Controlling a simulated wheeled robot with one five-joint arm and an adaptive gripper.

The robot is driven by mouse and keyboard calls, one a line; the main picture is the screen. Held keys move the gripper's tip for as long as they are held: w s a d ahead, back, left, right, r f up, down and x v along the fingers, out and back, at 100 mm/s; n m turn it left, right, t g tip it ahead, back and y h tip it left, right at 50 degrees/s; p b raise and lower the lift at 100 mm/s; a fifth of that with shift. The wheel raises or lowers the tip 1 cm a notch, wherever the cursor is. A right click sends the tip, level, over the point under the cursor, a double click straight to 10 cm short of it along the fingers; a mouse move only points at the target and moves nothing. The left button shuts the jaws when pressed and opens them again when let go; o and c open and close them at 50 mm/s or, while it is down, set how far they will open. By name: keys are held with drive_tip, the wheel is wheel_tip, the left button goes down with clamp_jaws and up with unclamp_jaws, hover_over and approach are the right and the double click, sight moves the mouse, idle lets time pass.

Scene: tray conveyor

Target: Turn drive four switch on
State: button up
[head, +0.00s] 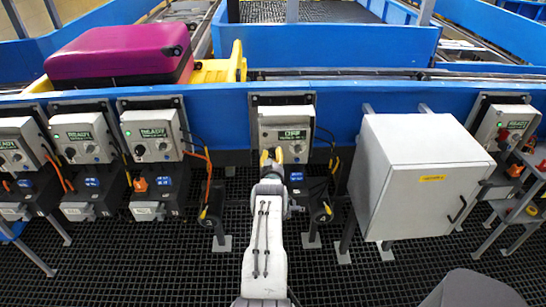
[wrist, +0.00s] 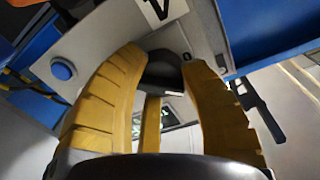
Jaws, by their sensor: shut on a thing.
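The drive four switch box (head: 270,118) is a light grey panel on the blue conveyor wall, with a small green-lit display (head: 291,134) that seems to read OFF. My gripper (head: 270,157) is at the lower front of this box, its yellow fingers covering the knob in the head view. In the wrist view, the yellow fingers (wrist: 168,75) are closed around the dark rotary switch (wrist: 165,68) on the grey panel (wrist: 205,30). Part of a black figure 4 shows on the panel above. The fingers hide much of the knob, so its pointing direction is unclear.
Similar boxes reading READY (head: 152,130) stand to the left, and another box (head: 505,125) with red text is at the far right. A white cabinet (head: 420,175) stands close to the right of my arm. A purple suitcase (head: 120,55) lies in a yellow tray (head: 215,72) on the conveyor.

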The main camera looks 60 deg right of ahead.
drive_tip(key=shift+f+m+b, duration=0.3)
drive_tip(key=shift+f+b, duration=0.1)
drive_tip(key=shift+b, duration=2.1)
drive_tip(key=m+b, duration=0.1)
drive_tip(key=b, duration=0.4)
drive_tip(key=m+b, duration=0.2)
drive_tip(key=b, duration=0.9)
drive_tip(key=shift+w+r+m, duration=0.1)
drive_tip(key=shift+r+m, duration=0.05)
drive_tip(key=shift+m, duration=0.25)
drive_tip(key=m+b, duration=0.2)
drive_tip(key=b, duration=0.8)
drive_tip(key=shift+a, duration=0.1)
drive_tip(key=m+b, duration=0.1)
drive_tip(key=b, duration=0.3)
drive_tip(key=shift+w+b, duration=0.1)
drive_tip(key=shift+b, duration=0.3)
drive_tip(key=shift+r+m+y+b, duration=0.3)
drive_tip(key=shift+r+m+b, duration=0.15)
drive_tip(key=shift+b, duration=0.7)
